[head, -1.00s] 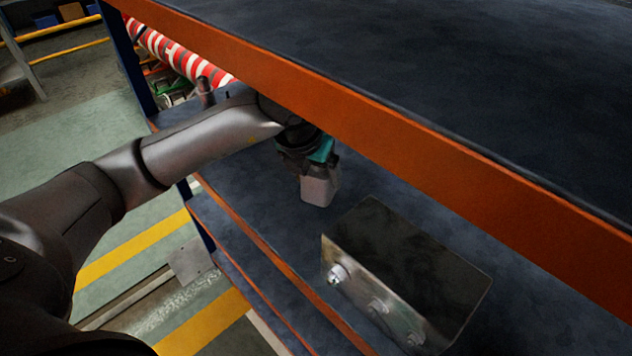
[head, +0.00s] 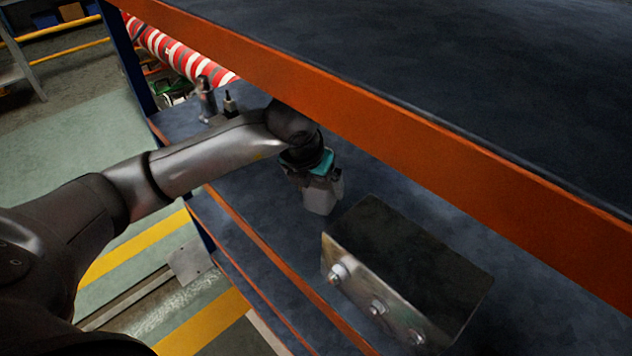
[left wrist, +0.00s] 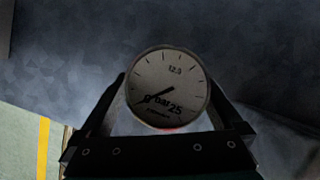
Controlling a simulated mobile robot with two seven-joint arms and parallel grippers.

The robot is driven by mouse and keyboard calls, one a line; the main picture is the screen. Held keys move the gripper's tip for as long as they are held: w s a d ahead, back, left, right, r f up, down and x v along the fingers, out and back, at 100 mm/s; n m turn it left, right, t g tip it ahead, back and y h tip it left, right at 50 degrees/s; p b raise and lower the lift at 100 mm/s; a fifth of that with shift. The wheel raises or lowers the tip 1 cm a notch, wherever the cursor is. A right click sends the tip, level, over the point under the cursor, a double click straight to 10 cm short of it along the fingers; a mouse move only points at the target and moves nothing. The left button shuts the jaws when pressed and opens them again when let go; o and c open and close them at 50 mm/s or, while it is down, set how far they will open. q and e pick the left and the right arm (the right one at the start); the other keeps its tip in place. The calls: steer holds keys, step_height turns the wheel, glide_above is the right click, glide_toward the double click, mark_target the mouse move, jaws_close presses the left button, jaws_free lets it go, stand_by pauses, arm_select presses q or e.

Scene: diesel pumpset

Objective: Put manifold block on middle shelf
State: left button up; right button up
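My right gripper is not in view.
The top shelf's orange edge (head: 400,135) runs close above my left arm. Small upright parts (head: 207,100) stand at the shelf's far left end. Bare shelf surface (head: 258,205) lies left of the pale block. A lower shelf edge (head: 262,300) shows below.

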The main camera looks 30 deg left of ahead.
mark_target(314, 181)
arm_select(q)
steer(key=shift+r, duration=0.1)
steer(key=shift+r, duration=0.3)
steer(key=p+v, duration=0.1)
steer(key=v, duration=0.4)
steer(key=shift+s+f, duration=0.1)
steer(key=shift+s, duration=0.05)
steer(key=s+p, duration=0.5)
steer(key=s, duration=0.6)
steer(key=shift+s+d+f, duration=0.2)
steer(key=shift+s+d, duration=0.1)
